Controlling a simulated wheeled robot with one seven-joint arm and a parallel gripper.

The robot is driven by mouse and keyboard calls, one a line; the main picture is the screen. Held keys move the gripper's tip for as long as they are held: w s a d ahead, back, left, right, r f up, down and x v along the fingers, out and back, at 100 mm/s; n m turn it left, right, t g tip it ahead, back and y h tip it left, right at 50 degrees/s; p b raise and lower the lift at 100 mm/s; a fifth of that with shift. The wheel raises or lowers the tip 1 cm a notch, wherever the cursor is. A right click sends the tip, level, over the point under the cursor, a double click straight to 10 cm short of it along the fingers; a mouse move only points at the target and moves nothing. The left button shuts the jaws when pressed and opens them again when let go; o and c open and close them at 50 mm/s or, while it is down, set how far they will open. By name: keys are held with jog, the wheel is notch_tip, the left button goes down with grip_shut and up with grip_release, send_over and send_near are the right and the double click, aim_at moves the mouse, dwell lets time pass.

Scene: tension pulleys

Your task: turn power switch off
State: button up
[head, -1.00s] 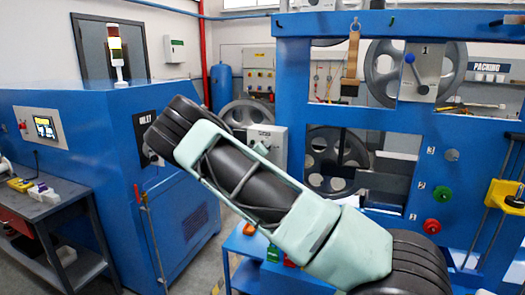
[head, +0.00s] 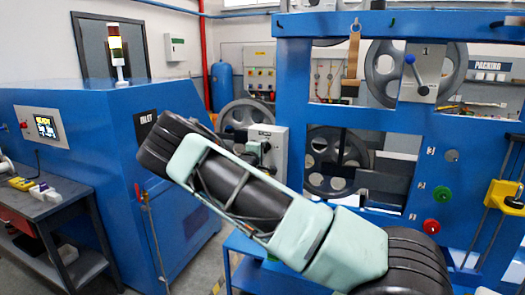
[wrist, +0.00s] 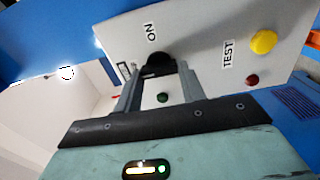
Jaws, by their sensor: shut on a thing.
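A black switch knob (wrist: 155,62) sits on a pale panel (wrist: 205,30) in the wrist view. The word ON shows beside it, turned in the picture. My gripper (wrist: 160,70) is at this knob, its two fingers on either side and shut on it. The fingers hide part of the knob, so its exact angle is hard to tell. In the head view my arm crosses the middle and my gripper is hidden.
A yellow button (wrist: 263,42), a red button (wrist: 252,80) and a TEST label (wrist: 228,54) are right of the knob. A green button (wrist: 162,98) shows between my fingers. A blue machine (head: 95,150) with a screen (head: 45,127) and a blue frame (head: 292,80) flank my arm.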

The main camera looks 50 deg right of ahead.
jog(key=shift+n, duration=0.3)
jog(key=o, duration=1)
jog(key=shift+a, duration=0.1)
jog(key=b+v, duration=0.5)
jog(key=v, duration=1.2)
jog(key=shift+s+a+f+b, duration=0.1)
jog(key=shift+s+a+b, duration=0.05)
jog(key=shift+b, duration=0.15)
